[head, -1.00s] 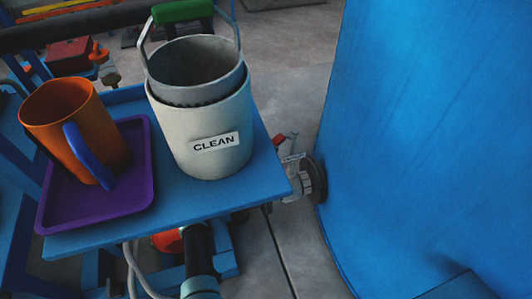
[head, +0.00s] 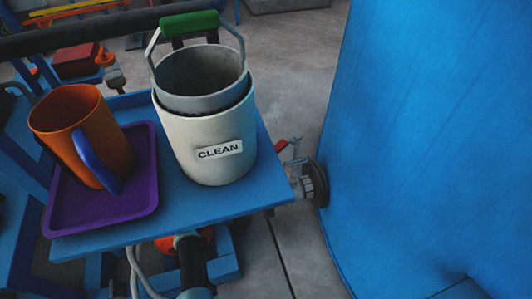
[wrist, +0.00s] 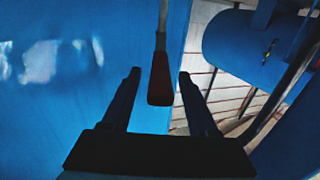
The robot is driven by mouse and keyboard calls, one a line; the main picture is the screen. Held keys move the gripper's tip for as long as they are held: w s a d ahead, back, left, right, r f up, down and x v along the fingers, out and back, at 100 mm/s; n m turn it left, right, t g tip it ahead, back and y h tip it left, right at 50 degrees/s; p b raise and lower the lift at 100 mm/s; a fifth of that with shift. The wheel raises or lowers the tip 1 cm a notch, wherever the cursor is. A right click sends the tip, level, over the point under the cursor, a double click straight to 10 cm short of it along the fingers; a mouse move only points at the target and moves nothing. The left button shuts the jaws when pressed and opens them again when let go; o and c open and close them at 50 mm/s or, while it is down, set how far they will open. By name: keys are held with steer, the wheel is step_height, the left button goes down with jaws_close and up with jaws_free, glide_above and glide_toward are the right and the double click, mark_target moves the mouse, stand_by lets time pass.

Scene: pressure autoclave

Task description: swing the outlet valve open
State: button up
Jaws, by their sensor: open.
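The outlet valve (head: 304,184) sits low on the side of the blue vessel (head: 425,130), just past the right edge of the blue shelf. Its lever with a red end (head: 283,146) sticks up from it. In the wrist view the lever's red grip (wrist: 160,80) hangs from a thin metal shaft between the two dark fingers of my gripper (wrist: 158,74). The fingers are open, with a gap on both sides of the grip. Whether the grip lies at the fingers' depth is hard to tell. I cannot make out my gripper in the head view.
A white pot labelled CLEAN (head: 217,165) holding a grey basket (head: 200,72) stands on the blue shelf (head: 250,195). An orange mug (head: 85,125) stands on a purple tray (head: 100,208) at left. A blue cylinder (wrist: 250,45) and bars fill the wrist view's right side.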

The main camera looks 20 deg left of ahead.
steer(key=p+v, duration=0.2)
steer(key=v, duration=0.8)
steer(key=shift+s, duration=0.25)
steer(key=shift+a, duration=0.1)
